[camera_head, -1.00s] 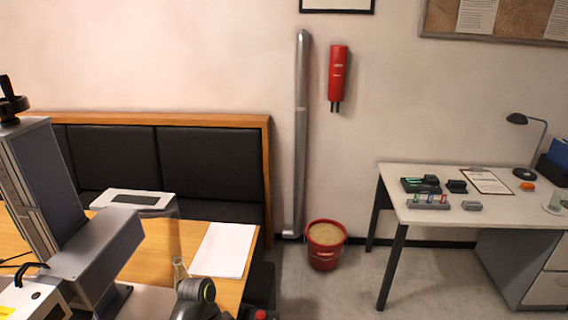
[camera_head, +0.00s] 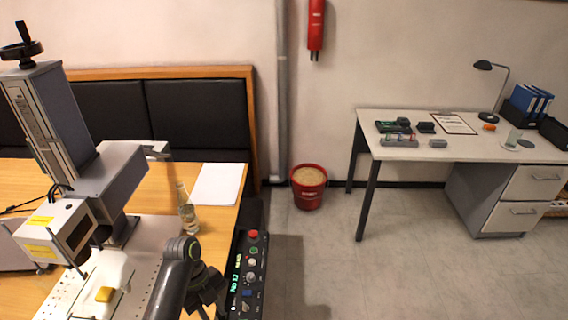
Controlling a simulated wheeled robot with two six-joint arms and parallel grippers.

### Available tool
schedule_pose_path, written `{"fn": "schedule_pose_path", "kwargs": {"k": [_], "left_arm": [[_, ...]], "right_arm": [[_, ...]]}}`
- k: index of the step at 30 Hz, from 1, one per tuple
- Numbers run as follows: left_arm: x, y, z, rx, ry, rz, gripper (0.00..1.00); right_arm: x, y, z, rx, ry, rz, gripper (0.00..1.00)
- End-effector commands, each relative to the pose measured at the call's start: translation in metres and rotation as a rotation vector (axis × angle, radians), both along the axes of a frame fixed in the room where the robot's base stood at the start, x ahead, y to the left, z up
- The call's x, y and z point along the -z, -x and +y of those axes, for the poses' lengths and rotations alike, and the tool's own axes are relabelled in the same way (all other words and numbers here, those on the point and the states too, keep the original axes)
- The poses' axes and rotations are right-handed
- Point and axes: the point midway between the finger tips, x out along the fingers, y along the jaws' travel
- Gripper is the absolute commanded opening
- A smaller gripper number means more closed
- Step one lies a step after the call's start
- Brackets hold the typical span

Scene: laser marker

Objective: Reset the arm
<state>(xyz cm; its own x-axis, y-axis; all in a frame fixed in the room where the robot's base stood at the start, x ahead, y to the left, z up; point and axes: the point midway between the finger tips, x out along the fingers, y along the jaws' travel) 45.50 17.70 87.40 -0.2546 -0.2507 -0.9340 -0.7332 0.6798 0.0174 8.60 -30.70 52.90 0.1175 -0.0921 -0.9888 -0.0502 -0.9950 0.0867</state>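My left arm (camera_head: 175,278), a grey link with a rounded joint, rises from the bottom edge left of centre. A dark part at its end, which seems to be my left gripper (camera_head: 205,288), is beside the control panel (camera_head: 246,290); its fingers are not clear. No held object can be made out. My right gripper is not in view. The laser marker (camera_head: 62,225) stands at the left with its column and handwheel. A small yellow piece (camera_head: 105,294) lies on its pale work plate (camera_head: 65,300), left of my arm.
A glass bottle (camera_head: 187,212) and white paper (camera_head: 218,184) are on the wooden table (camera_head: 165,182), close behind my arm. A red bucket (camera_head: 308,198) stands on the floor. A white desk (camera_head: 375,117) with small items is at the right. The floor between is clear.

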Motion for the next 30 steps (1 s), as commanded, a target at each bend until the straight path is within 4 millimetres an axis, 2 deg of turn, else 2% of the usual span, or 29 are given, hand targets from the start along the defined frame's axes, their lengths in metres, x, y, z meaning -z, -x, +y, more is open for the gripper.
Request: {"fn": "schedule_pose_path", "kwargs": {"k": [3, 14, 17, 22, 30], "left_arm": [[0.004, 0.007, 0.006, -0.083, -0.03, -0.002, 0.28], [0.019, 0.042, 0.029, -0.471, -0.145, -0.015, 0.28], [0.022, 0.059, 0.04, -0.649, -0.187, -0.025, 0.28], [0.021, 0.097, 0.063, -1.044, -0.255, -0.053, 0.28], [-0.003, 0.158, 0.096, -1.67, -0.275, -0.111, 0.28]], "right_arm": [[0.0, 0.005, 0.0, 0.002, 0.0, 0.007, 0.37], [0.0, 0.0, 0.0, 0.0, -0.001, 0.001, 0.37], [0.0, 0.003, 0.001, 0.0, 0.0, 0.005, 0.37], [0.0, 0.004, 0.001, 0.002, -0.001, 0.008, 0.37], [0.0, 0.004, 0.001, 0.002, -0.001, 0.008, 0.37]]}}
